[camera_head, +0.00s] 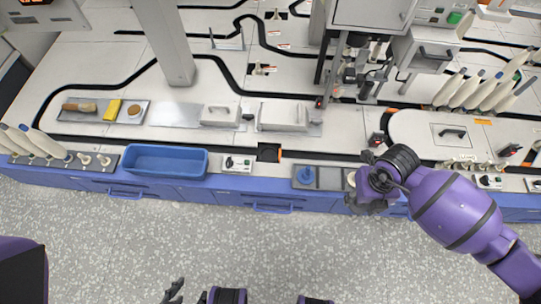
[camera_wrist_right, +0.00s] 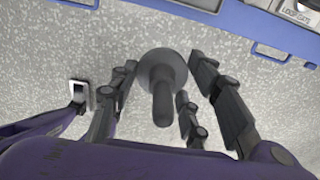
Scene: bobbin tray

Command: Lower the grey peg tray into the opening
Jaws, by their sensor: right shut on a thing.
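The grey peg tray (camera_wrist_right: 160,75) shows in the right wrist view as a round disc with an upright grey peg, between the dark fingers of my right gripper (camera_wrist_right: 163,88). The right gripper (camera_head: 372,188) is shut on it, at the counter's front edge in the head view, where the gripper largely hides the tray. A dark square opening (camera_head: 268,152) with an orange edge lies in the counter, to the left of this gripper. Only dark finger parts of my left gripper (camera_head: 186,294) show at the bottom edge, away from the counter.
A grey plate with a blue round piece (camera_head: 305,175) lies between the opening and my right gripper. A switch box (camera_head: 238,164) and a blue bin (camera_head: 165,160) stand left of the opening. Pale bobbins (camera_head: 40,142) stand at far left. The floor in front is clear.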

